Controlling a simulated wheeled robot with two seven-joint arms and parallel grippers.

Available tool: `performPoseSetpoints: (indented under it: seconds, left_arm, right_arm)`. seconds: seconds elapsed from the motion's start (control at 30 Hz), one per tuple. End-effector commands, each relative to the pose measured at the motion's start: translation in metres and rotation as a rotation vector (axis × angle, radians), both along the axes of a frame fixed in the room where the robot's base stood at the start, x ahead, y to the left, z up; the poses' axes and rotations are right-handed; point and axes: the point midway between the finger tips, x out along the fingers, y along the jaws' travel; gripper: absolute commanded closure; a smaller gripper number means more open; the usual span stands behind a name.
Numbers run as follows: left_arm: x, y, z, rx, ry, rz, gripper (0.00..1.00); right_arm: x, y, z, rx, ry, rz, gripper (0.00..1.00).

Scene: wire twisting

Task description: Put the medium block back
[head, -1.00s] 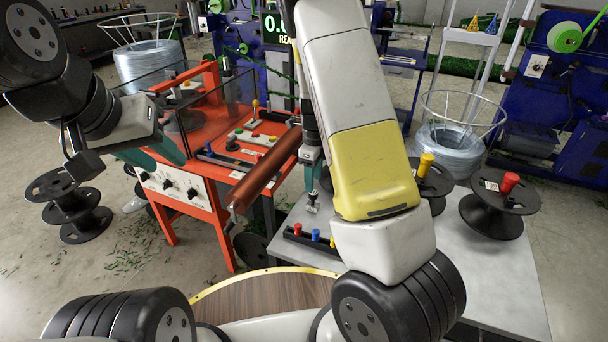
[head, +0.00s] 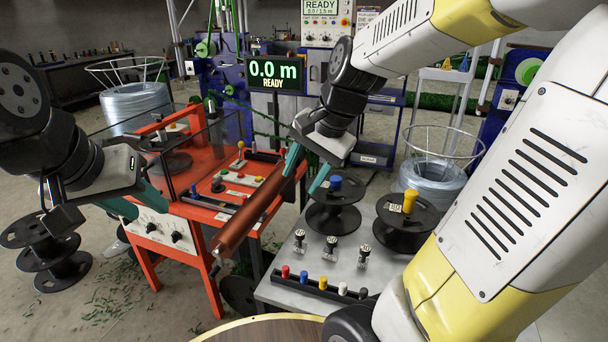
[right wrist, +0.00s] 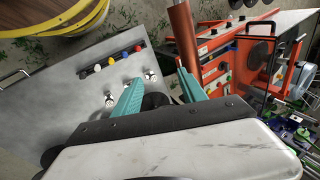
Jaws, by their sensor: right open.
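Three small silver blocks with dark labelled tops stand on the grey table: a left one (head: 299,238), a middle one (head: 330,248) and a right one (head: 364,258). I cannot tell by size or label which is the medium one. They also show small in the right wrist view (right wrist: 150,75). My right gripper (head: 305,170) is open and empty, raised above and behind the blocks, near the copper-coloured bar; its teal fingers show apart in the right wrist view (right wrist: 160,82). My left gripper (head: 135,202) is at the left beside the orange machine; its fingers are partly hidden.
A black rack with several coloured pegs (head: 322,286) lies at the grey table's (head: 285,292) front. Black spools with a blue (head: 335,184) and a yellow peg (head: 409,201) stand behind the blocks. The copper-coloured bar (head: 250,215) slants beside the orange machine (head: 190,212).

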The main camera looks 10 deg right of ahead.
Motion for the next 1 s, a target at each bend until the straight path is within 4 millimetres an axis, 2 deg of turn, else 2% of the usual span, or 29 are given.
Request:
performPoseSetpoints:
  seconds: [0.03,0.1,0.2,0.33,0.5,1.0]
  left_arm:
    - [0.000,0.000,0.000,0.000,0.000,0.000,0.64]
    - [0.000,0.000,0.000,0.000,0.000,0.000,0.64]
    - [0.000,0.000,0.000,0.000,0.000,0.000,0.64]
    - [0.000,0.000,0.000,0.000,0.000,0.000,0.64]
    - [0.000,0.000,0.000,0.000,0.000,0.000,0.64]
    - [0.000,0.000,0.000,0.000,0.000,0.000,0.64]
  right_arm:
    - [-0.018,-0.001,0.013,-0.039,-0.077,0.101,0.51]
    - [-0.040,-0.001,0.024,-0.115,-0.170,0.249,0.51]
    - [-0.065,-0.002,0.033,-0.225,-0.275,0.424,0.51]
    - [-0.086,-0.003,0.038,-0.338,-0.357,0.573,0.51]
    - [-0.095,-0.004,0.039,-0.397,-0.390,0.644,0.51]
    - [-0.095,-0.003,0.039,-0.396,-0.390,0.645,0.51]
